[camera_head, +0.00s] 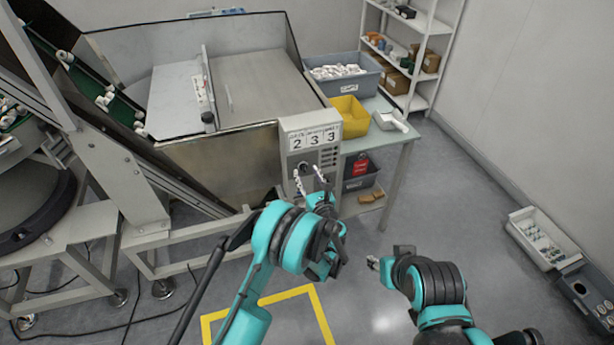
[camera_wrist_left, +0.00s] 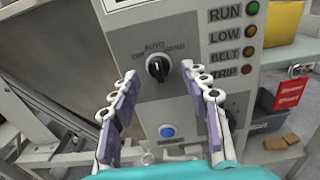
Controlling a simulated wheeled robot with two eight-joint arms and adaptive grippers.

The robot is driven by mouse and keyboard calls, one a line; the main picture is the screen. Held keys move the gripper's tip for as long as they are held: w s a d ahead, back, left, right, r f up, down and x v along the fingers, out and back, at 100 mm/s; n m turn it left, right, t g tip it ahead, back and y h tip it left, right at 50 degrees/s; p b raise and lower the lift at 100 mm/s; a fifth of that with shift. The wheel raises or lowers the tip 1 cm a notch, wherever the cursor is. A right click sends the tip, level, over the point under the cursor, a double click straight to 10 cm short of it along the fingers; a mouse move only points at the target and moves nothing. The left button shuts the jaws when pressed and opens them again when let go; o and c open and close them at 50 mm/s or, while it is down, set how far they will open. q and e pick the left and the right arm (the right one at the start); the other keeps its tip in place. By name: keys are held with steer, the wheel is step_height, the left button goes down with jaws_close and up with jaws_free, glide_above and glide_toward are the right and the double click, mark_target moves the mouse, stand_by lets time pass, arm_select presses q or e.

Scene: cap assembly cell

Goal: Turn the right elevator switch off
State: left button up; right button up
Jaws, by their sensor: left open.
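The control box (camera_head: 312,150) with the number 233 stands at the right front corner of the hopper machine. Its black rotary switch (camera_wrist_left: 158,68) has a white mark and labels that read OFF, AUTO and HAND. The knob's mark points roughly up, toward AUTO. A blue button (camera_wrist_left: 166,131) sits below it. My left gripper (camera_head: 310,173) is in front of the box, open and empty. In the left wrist view its fingers (camera_wrist_left: 158,95) stand on either side below the knob, apart from it. My right gripper (camera_head: 374,263) is low over the floor, away from the box; its jaws are too small to read.
A side table (camera_head: 398,134) at the right of the box holds a yellow bin (camera_head: 350,116), a grey bin of white parts (camera_head: 343,84) and a scoop. A red tag (camera_head: 361,164) hangs on a lower dark bin.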

arm_select(q)
steer(key=shift+w+a, duration=0.2)
steer(key=shift+w, duration=0.25)
jaws_close()
steer(key=n, duration=0.4)
steer(key=shift+n, duration=2.4)
